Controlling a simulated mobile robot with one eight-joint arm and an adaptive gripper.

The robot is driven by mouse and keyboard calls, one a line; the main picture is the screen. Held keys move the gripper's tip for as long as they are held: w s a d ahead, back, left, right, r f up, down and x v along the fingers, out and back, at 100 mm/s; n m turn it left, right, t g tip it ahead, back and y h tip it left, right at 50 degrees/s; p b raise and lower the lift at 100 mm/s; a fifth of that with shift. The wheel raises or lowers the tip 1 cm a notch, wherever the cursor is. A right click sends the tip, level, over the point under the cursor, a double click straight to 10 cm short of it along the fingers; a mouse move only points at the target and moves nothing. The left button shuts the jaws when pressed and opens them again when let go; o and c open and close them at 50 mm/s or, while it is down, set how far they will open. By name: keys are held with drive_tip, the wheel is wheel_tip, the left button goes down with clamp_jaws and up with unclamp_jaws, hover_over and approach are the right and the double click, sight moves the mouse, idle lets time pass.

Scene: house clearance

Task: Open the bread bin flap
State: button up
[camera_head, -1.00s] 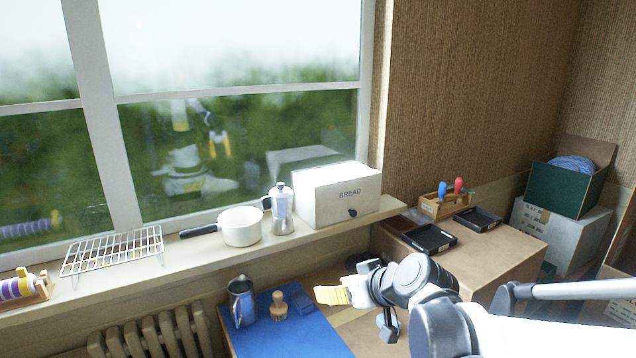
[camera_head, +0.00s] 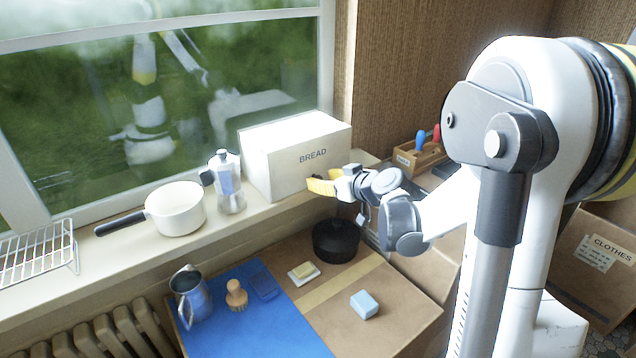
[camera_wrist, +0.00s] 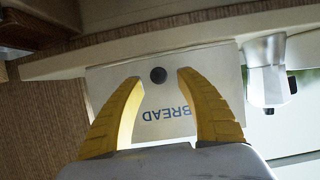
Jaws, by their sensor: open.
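The white bread bin (camera_head: 290,152) stands on the windowsill, its front marked BREAD and its flap closed. Its dark round knob (camera_wrist: 158,75) shows in the wrist view, low on the front face, which appears upside down there. My gripper (camera_head: 312,183) is open in front of the bin. In the wrist view its two yellow fingers (camera_wrist: 160,84) stand apart with the knob between or just beyond their tips. I cannot tell whether they touch it. In the head view the fingers hide most of the knob.
A moka pot (camera_head: 227,182) and a white saucepan (camera_head: 175,211) stand left of the bin on the sill. Below are a black pot (camera_head: 336,241), a blue mat (camera_head: 255,320), a metal jug (camera_head: 190,297), a brush (camera_head: 236,294) and a blue sponge (camera_head: 364,304).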

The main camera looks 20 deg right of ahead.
drive_tip(key=shift+x, duration=1.2)
clamp_jaws()
drive_tip(key=shift+r, duration=0.1)
drive_tip(key=shift+r, duration=0.1)
